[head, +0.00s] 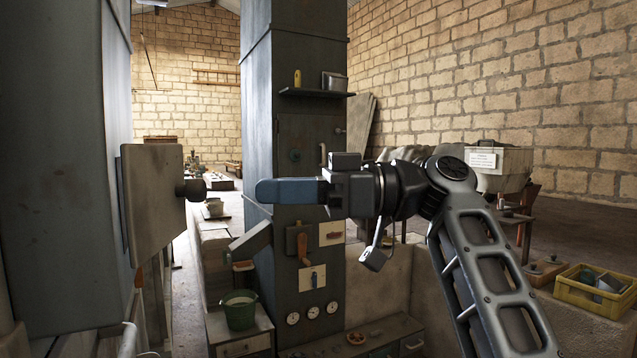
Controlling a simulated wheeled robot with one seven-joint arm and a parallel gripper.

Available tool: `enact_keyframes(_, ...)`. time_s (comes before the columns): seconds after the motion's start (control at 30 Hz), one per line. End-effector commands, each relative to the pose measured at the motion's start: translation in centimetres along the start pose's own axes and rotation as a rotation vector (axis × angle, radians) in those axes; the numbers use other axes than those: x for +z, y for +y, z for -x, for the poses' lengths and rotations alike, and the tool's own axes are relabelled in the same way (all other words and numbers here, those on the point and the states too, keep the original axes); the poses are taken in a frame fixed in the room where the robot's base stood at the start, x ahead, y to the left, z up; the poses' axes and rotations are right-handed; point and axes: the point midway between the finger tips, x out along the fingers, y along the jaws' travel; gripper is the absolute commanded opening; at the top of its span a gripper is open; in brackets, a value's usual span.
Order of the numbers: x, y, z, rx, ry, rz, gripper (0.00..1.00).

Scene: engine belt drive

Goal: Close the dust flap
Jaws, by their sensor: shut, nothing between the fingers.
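A flat beige panel (152,200) with a dark round knob (191,190) is on the dark column at the left; it looks like the dust flap. I cannot tell how far it stands open. My gripper (258,191) points left toward the knob, with its blue fingers shut and empty. A clear gap shows between fingertips and knob in the picture; they do not touch. The fingers pass in front of the middle column (258,110), hiding a strip of it.
The middle column carries a small shelf (316,93), an angled grey chute (249,241), levers and dials. A green bucket (239,312) stands on a cabinet below. A yellow crate (592,296) is at the lower right. The space between the two columns is open.

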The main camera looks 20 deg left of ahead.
Motion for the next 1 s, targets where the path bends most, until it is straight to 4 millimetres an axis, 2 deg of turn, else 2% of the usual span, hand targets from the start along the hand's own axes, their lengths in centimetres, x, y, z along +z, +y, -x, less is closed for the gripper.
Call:
enact_keyframes(0.1, -0.1, -0.1, -2.3, -0.002, 0.000, -0.001, 0.00)
enact_keyframes(0.3, -0.1, 0.0, -4.9, 0.000, 0.001, -0.002, 0.00)
enact_keyframes(0.5, 0.0, 0.0, -5.8, 0.001, 0.000, -0.002, 0.00)
enact_keyframes(0.87, 0.2, 0.1, -6.0, 0.001, 0.000, -0.001, 0.00)
enact_keyframes(1.0, 0.5, 0.7, -7.1, -0.001, 0.001, 0.001, 0.00)
